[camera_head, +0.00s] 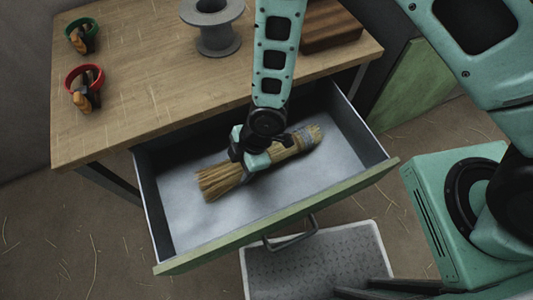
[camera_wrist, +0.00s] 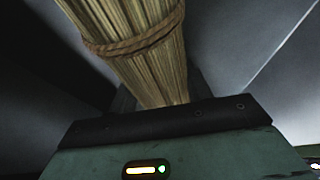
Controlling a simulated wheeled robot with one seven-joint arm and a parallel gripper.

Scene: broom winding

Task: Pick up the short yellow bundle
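The yellow straw bundle (camera_head: 218,180) lies slantwise in the open drawer, its loose, flared end at lower left and its other end at upper right, with a greyish band near that end. In the wrist view the bundle (camera_wrist: 135,55) shows large and close, with a brown twine binding (camera_wrist: 135,42) around it, and runs down to the edge of my gripper's body. My gripper (camera_head: 252,152) is down in the drawer at the bundle's middle and hides part of it. Its fingertips are not clear in either view, so I cannot tell whether they grip the bundle.
The drawer (camera_head: 179,211) has raised walls and a green front (camera_head: 285,218) with a handle. The wooden table (camera_head: 140,95) behind it holds a grey spool (camera_head: 216,38), a green ring holder (camera_head: 82,28), a red ring holder (camera_head: 82,78) and brown wood. A grey tray (camera_head: 315,265) stands below.

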